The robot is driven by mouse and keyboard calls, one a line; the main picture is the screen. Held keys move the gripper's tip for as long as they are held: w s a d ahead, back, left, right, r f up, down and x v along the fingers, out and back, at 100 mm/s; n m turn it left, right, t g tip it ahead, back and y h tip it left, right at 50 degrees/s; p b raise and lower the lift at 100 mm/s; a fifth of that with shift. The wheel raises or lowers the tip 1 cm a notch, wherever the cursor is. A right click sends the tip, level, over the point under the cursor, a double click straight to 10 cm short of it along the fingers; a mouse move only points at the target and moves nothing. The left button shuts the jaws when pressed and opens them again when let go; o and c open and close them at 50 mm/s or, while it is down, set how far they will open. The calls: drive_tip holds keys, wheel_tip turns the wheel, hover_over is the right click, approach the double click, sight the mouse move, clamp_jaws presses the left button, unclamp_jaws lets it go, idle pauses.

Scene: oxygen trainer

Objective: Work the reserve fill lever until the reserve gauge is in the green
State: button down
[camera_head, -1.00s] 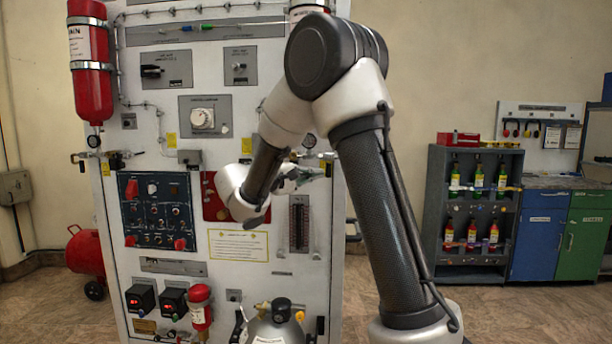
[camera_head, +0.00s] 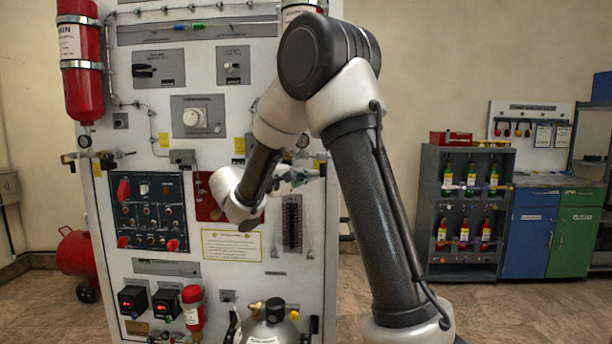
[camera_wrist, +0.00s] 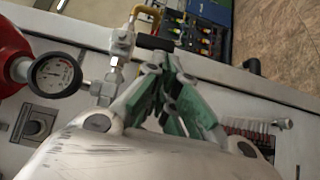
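The reserve gauge is probably the round white dial (camera_wrist: 53,75) at the left of the wrist view, next to a red cylinder (camera_wrist: 12,62); its needle and any green band are too small to read. Brass and steel fittings (camera_wrist: 121,45) run to the right of the dial. A short black handle (camera_wrist: 155,42), perhaps the fill lever, lies just beyond my fingertips. My gripper (camera_wrist: 168,68) has green-padded fingers drawn together at the tips, with nothing clearly between them. I cannot tell whether it touches the handle. In the head view my gripper (camera_head: 298,178) is at the panel's right side, partly hidden by my wrist.
The white trainer panel (camera_head: 235,265) carries knobs, a dark switch panel (camera_head: 150,210) and a left red cylinder (camera_head: 80,70). A grey metal bottle (camera_head: 270,328) stands low in front. A bottle rack (camera_head: 430,200) and cabinets (camera_head: 530,235) stand at right, with open floor before them.

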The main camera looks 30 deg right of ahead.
drive_tip(key=shift+s+d+f, duration=0.1)
drive_tip(key=shift+d+f, duration=0.05)
drive_tip(key=shift+d, duration=0.05)
drive_tip(key=shift+s+d+f+n+h, duration=0.25)
drive_tip(key=shift+s+d+f, duration=0.1)
drive_tip(key=shift+d, duration=0.15)
drive_tip(key=shift+s+d+f+n+h, duration=0.2)
drive_tip(key=shift+s+d+n+h, duration=0.1)
drive_tip(key=shift+d, duration=0.2)
